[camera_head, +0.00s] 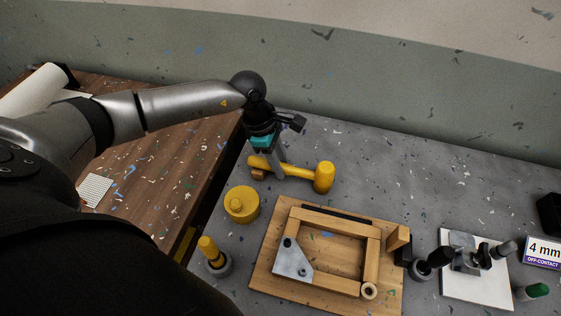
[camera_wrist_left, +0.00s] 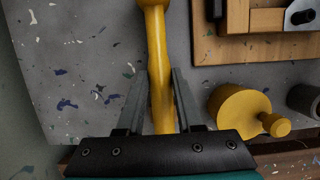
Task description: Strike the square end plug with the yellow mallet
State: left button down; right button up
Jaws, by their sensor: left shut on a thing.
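The yellow mallet (camera_head: 324,177) lies along the grey table's back left, its head to the right. My left gripper (camera_head: 279,168) is shut on its handle, which runs between both fingers in the left wrist view (camera_wrist_left: 158,60). The mallet's head is only partly seen at that view's top edge. A wooden frame (camera_head: 372,255) lies on a wooden board (camera_head: 265,272), well in front and to the right of the gripper. A small wooden block (camera_head: 398,238) stands at its right side; I cannot tell whether this is the square end plug. My right gripper is not in view.
A yellow round pot (camera_head: 241,205) and a yellow-handled tool in a grey holder (camera_head: 218,263) stand left of the board. A white plate with metal clamp parts (camera_head: 475,283) and a sign (camera_head: 543,253) are at right. The table's back middle is clear.

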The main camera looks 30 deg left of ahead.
pick_arm(q)
jog(key=shift+r+p, duration=2.3)
jog(key=shift+r, duration=1.2)
jog(key=shift+f, duration=0.1)
